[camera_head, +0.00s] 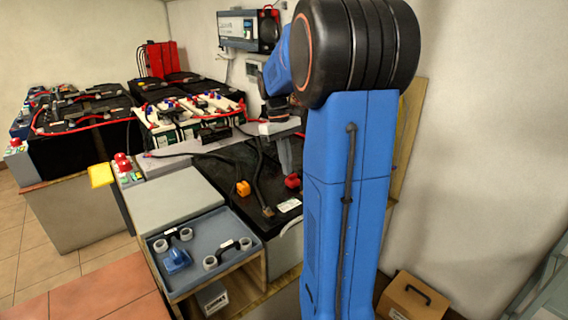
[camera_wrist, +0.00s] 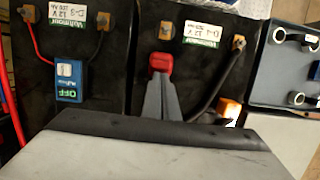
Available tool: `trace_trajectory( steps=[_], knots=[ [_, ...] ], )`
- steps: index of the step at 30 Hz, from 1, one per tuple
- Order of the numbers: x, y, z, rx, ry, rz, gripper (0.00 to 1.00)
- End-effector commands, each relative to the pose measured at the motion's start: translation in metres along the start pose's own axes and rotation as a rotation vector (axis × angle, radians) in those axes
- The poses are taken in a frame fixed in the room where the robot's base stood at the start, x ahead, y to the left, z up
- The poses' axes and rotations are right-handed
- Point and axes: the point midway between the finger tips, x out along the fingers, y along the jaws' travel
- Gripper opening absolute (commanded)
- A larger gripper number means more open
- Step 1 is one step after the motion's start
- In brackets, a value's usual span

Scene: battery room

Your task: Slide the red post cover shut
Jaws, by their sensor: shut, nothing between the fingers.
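The red post cover (camera_wrist: 161,62) lies on the black battery (camera_wrist: 205,75) in the wrist view, just below a bare brass post (camera_wrist: 166,31) and apart from it. It also shows in the head view (camera_head: 292,181), near the white label. My gripper (camera_wrist: 160,78) is shut and empty, its grey fingers pointing at the cover's near side. The fingertips appear at or very close to the cover; I cannot tell whether they touch.
An orange cover (camera_head: 243,188) and black cables lie on the same battery. A neighbouring battery carries a blue OFF switch (camera_wrist: 69,82). A blue-grey tray (camera_head: 205,250) with handled parts stands at the near left. More batteries (camera_head: 190,113) stand behind. A wall is close on the right.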

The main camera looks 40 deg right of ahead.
Motion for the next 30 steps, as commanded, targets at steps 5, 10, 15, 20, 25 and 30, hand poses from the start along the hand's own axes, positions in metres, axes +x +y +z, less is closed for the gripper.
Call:
trace_trajectory(
  steps=[5,10,15,20,25,30],
  knots=[
    [0.0,0.0,0.0,0.0,0.0,0.0,0.0],
    [0.002,0.0,0.007,0.001,0.0,0.0,0.0],
    [0.008,0.0,0.035,0.002,0.0,0.0,0.0],
    [0.014,0.001,0.058,0.002,0.001,0.001,0.0],
    [0.017,0.0,0.067,0.0,-0.002,0.0,0.0],
    [0.018,0.0,0.068,0.0,-0.007,-0.001,0.0]
  ],
)
